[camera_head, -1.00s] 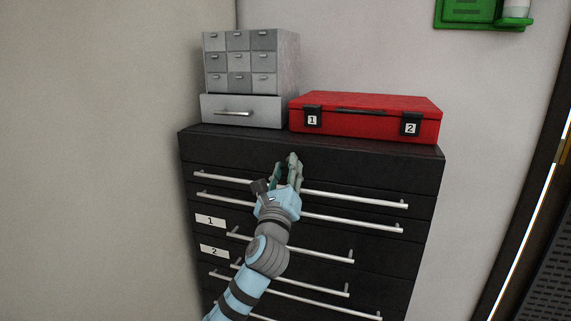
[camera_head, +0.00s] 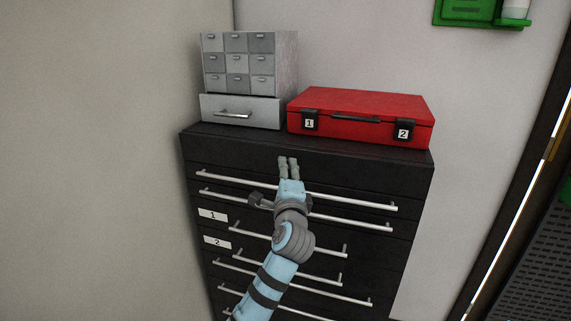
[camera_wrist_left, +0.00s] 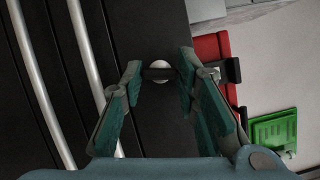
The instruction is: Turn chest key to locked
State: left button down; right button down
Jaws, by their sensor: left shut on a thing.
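The black drawer chest (camera_head: 395,160) stands against the wall, with long silver drawer handles. My left gripper (camera_head: 288,163) is at its top front panel, below the red case. In the left wrist view, a round silver lock (camera_wrist_left: 160,65) sits on the dark panel with a dark key (camera_wrist_left: 158,74) across it. In the head view the fingers hide the key and lock. The right gripper is not in view.
A red case (camera_head: 365,105) with latches labelled 1 and 2 and a grey small-drawer cabinet (camera_head: 237,65) stand on the chest. Drawer handles (camera_head: 350,202) stick out beside my left arm. A green holder (camera_head: 470,12) hangs on the wall.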

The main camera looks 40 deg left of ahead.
pick_arm(q)
jog(key=shift+n+g+p, duration=0.5)
jog(key=shift+n+p, duration=0.05)
jog(key=shift+n, duration=0.55)
jog(key=c, duration=1.2)
grip_release()
jog(key=shift+c, duration=0.2)
jog(key=shift+s, duration=0.1)
jog(key=v, duration=1.2)
jog(key=shift+r, duration=0.25)
jog(key=shift+a, duration=0.2)
